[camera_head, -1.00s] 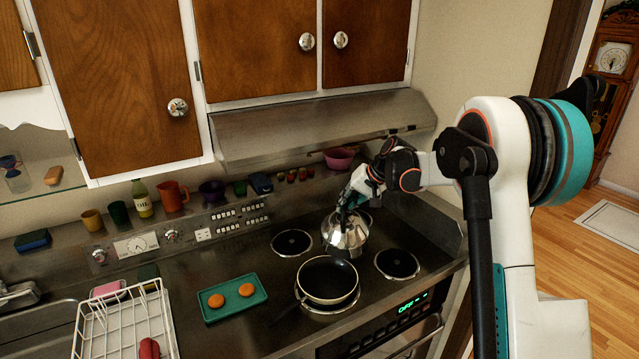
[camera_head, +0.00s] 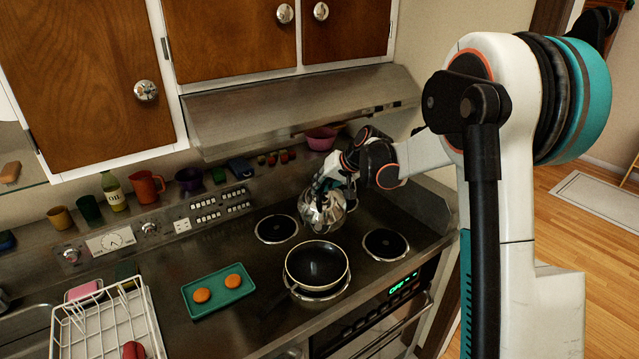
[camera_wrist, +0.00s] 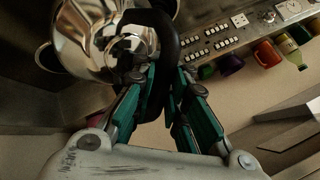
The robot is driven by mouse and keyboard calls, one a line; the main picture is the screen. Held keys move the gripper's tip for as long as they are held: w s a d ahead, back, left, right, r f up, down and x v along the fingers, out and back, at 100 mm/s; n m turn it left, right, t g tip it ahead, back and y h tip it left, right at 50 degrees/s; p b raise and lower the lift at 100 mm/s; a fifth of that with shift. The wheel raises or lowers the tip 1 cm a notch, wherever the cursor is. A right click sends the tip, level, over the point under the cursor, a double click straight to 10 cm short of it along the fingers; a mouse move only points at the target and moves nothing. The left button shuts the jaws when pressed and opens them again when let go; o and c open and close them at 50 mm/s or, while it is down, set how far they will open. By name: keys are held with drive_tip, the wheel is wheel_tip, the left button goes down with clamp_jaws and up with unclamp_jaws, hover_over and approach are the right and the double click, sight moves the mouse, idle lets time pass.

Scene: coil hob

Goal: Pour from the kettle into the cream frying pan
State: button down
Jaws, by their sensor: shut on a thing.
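The shiny metal kettle (camera_head: 322,211) is at the rear right of the hob, behind the cream frying pan. My gripper (camera_head: 336,182) is shut on its black handle (camera_wrist: 166,60); the wrist view shows the fingers on both sides of the handle and the kettle's metal body (camera_wrist: 88,38). The kettle looks tilted and a little above the hob; its spout cannot be made out clearly. The cream frying pan (camera_head: 317,265), dark inside with a pale rim, sits on the front left coil. No liquid is seen in it.
The rear left coil (camera_head: 277,229) and front right coil (camera_head: 385,244) are bare. A teal tray (camera_head: 218,291) with two orange round items lies left of the pan. A white dish rack (camera_head: 105,325) stands further left. The range hood (camera_head: 300,105) overhangs the rear.

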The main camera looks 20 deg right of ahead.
sight(318, 195)
drive_tip(key=shift+n+t, duration=0.4)
drive_tip(key=shift+t, duration=0.5)
drive_tip(key=shift+s+a+f+b, duration=0.15)
drive_tip(key=shift+s+a+b, duration=0.2)
drive_tip(key=shift+s, duration=0.6)
drive_tip(key=shift+s+a+f+b, duration=0.1)
drive_tip(key=shift+s+a+b, duration=0.25)
drive_tip(key=shift+s, duration=0.6)
drive_tip(key=shift+w+a+f, duration=0.1)
drive_tip(key=shift+w+f, duration=0.15)
drive_tip(key=shift+r, duration=0.1)
drive_tip(key=shift+s+h, duration=0.15)
drive_tip(key=shift+h, duration=0.15)
drive_tip(key=shift+s+a+r+t+b, duration=0.15)
drive_tip(key=shift+s+a+t+b, duration=0.2)
drive_tip(key=shift+s+t+b, duration=0.4)
drive_tip(key=shift+w, duration=0.1)
drive_tip(key=shift+s+a+n+t+b, duration=0.3)
drive_tip(key=shift+s+n+t+b, duration=0.25)
drive_tip(key=shift+s+b, duration=0.3)
drive_tip(key=shift+w, duration=0.1)
